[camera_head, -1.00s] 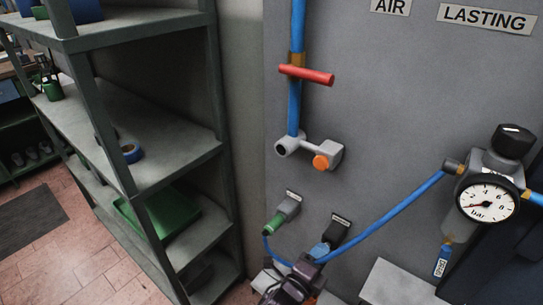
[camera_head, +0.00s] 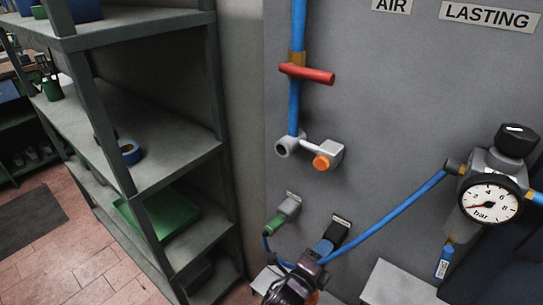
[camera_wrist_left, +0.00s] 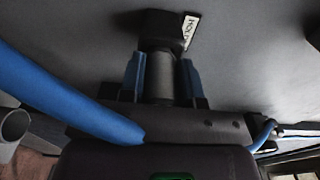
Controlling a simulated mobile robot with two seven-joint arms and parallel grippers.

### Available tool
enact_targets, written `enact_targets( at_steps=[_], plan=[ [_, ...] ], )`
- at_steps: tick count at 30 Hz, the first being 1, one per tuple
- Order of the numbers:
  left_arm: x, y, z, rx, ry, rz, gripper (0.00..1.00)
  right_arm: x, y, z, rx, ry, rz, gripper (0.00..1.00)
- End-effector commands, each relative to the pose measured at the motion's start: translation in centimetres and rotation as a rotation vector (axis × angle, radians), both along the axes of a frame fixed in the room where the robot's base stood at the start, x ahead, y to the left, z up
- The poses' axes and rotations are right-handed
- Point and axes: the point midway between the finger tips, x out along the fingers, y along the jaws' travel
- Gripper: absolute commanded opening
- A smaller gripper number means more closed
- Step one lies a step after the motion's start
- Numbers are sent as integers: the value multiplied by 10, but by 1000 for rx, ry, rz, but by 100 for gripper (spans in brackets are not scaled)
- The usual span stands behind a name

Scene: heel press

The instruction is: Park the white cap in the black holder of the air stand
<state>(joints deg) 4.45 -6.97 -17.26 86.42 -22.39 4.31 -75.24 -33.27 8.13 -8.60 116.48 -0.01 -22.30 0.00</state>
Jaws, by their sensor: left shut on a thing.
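My left gripper (camera_head: 323,246) is low on the grey air stand, just in front of the black holder (camera_head: 340,228). In the left wrist view its two blue fingers (camera_wrist_left: 160,80) are shut on the sides of a pale grey cylinder, which looks like the white cap (camera_wrist_left: 159,77). The cap's far end meets the dark front of the black holder (camera_wrist_left: 165,24) and lines up with it. I cannot tell whether it sits inside or only touches. In the head view the fingers hide the cap. My right gripper is not in view.
A grey socket with a green plug (camera_head: 276,224) sits left of the holder. A blue hose (camera_head: 400,210) runs from behind my gripper to the pressure gauge (camera_head: 489,204). Above are an orange-ended fitting (camera_head: 322,162) and a red valve handle (camera_head: 308,74). Shelving (camera_head: 180,155) stands at left.

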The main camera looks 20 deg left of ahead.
Motion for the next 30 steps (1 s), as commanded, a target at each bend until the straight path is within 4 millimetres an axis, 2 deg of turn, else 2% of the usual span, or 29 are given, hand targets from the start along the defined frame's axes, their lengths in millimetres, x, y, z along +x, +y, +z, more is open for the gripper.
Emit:
enact_targets(
  at_steps=[1, 6, 7, 20, 24, 30],
  plan=[
    [1, 0, 0, 0, 0, 0, 32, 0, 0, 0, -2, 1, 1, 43],
    [0, 0, 0, 0, 0, 0, 58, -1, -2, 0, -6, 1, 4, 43],
    [0, 0, 0, 0, 0, 0, 60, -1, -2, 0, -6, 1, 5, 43],
    [0, 0, 0, 0, 0, 0, 60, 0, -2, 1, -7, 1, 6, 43],
    [-19, 8, 1, 2, 0, 2, 60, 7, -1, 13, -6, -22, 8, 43],
    [-52, 20, 1, 1, 2, 1, 60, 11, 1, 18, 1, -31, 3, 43]
  ],
)
